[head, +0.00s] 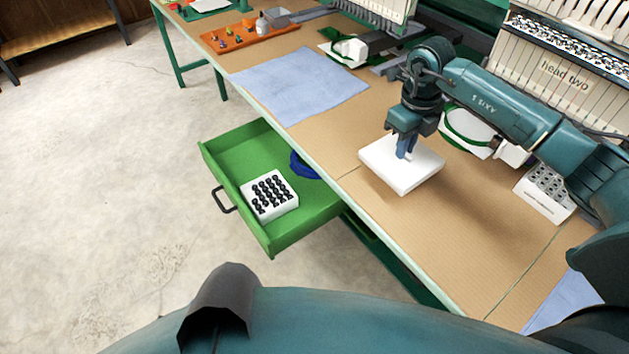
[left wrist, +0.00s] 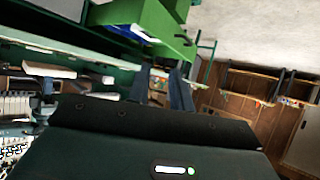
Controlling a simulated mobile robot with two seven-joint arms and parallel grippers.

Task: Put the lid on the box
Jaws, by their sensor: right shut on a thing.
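The white lid (head: 388,180) is a flat slab above the workbench, gripped from its top by my right gripper (head: 405,153). The gripper is shut on it. An open white box (head: 541,207) with printing on its front and several grey round pieces inside stands on the bench, right of the lid and apart from it. A smaller white block or box (head: 273,212) with several black pieces on top lies in the open green drawer. My left gripper shows only in the left wrist view (left wrist: 161,90), fingers apart with nothing seen between them.
The open green drawer (head: 305,226) juts out from the workbench (head: 460,228), with a blue item (head: 303,166) inside. A blue cloth (head: 300,87) and an orange tray (head: 235,40) lie farther left. White-fronted machines (head: 564,63) line the bench's back. Bench surface between lid and box is clear.

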